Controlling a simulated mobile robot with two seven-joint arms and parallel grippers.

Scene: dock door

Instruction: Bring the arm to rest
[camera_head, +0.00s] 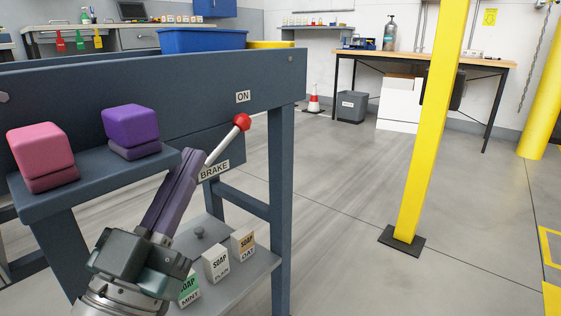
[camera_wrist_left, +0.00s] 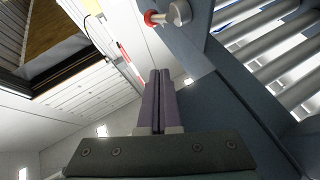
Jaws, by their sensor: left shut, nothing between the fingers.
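My left gripper (camera_head: 188,158) comes up from the bottom in the head view, its purple-grey fingers shut together and empty. The fingertips overlap the lower end of the brake lever (camera_head: 220,146) in the picture; whether they touch it I cannot tell. The lever has a red ball and tilts up to the right, the ball just below the ON label (camera_head: 243,97). The BRAKE label (camera_head: 214,171) is below it. In the left wrist view the shut fingers (camera_wrist_left: 158,78) stand apart from the red ball (camera_wrist_left: 152,18). My right gripper is in neither view.
A pink block (camera_head: 42,150) and a purple block (camera_head: 131,127) sit on the side shelf (camera_head: 90,183) left of my gripper. Several soap boxes (camera_head: 216,263) stand on the lower shelf. A yellow post (camera_head: 430,130) stands at right, with clear floor between.

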